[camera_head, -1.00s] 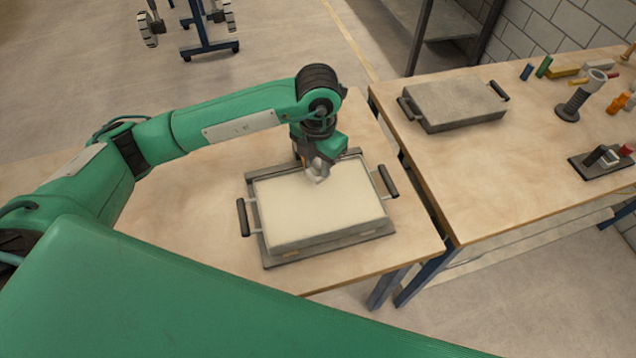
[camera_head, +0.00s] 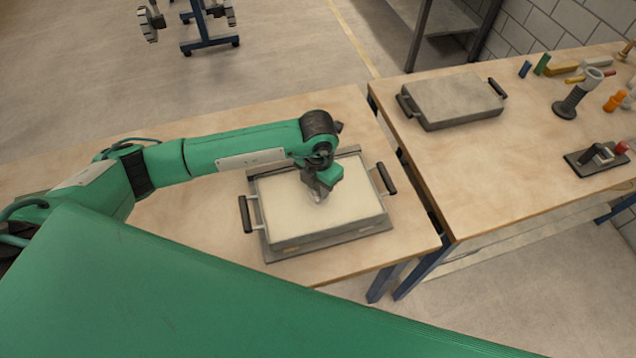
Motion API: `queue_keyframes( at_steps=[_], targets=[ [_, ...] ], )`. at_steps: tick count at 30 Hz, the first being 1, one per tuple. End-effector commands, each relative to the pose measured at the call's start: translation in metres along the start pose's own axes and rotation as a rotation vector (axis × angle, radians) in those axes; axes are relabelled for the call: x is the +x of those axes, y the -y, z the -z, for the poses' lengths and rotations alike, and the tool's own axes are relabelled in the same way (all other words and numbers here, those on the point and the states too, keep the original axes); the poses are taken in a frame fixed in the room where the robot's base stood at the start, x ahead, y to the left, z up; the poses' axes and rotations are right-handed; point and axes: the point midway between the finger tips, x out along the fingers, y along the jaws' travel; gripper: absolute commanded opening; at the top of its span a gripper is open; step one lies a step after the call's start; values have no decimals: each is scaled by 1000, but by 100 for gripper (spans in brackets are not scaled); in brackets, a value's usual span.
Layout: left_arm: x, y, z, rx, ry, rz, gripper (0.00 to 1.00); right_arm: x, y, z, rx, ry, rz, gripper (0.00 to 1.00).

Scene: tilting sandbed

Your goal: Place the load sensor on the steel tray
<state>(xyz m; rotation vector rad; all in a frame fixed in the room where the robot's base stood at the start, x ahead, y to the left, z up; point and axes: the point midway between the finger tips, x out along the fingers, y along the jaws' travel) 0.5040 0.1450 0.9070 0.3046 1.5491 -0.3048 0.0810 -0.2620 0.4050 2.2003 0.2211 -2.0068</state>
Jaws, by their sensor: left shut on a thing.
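My left gripper (camera_head: 319,194) points down over the pale sand of a shallow bed (camera_head: 275,243) with black side handles on the near table. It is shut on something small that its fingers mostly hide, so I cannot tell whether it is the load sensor. The fingertips are at or just above the sand; I cannot tell whether they touch it. A flat grey metal tray (camera_head: 455,100) with black handles lies on the right table, well apart from the gripper, and looks empty. My right gripper is not in view.
The right table (camera_head: 470,180) also holds a grey cylinder on a black foot (camera_head: 577,95), a dark plate with a small device and red knob (camera_head: 598,158), and several coloured pieces behind. A narrow gap separates the tables. The right table's front left is clear.

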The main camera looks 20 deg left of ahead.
Motion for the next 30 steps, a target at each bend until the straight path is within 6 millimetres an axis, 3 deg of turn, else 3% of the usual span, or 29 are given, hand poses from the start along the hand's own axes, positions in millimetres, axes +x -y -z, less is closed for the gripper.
queue_keyframes(
  at_steps=[2, 3, 6, 19, 30],
  targets=[
    [4, 0, 0, 0, 0, 0, 3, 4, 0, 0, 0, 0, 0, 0],
    [3, 0, 0, 0, 0, 0, 32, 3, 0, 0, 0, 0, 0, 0],
    [2, 0, 0, 0, 0, 0, 50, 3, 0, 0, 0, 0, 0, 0],
    [-6, 0, -1, 0, 3, 0, 50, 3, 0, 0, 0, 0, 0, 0],
    [-82, 0, -1, 2, 5, 0, 50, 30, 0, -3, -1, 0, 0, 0]
  ],
)
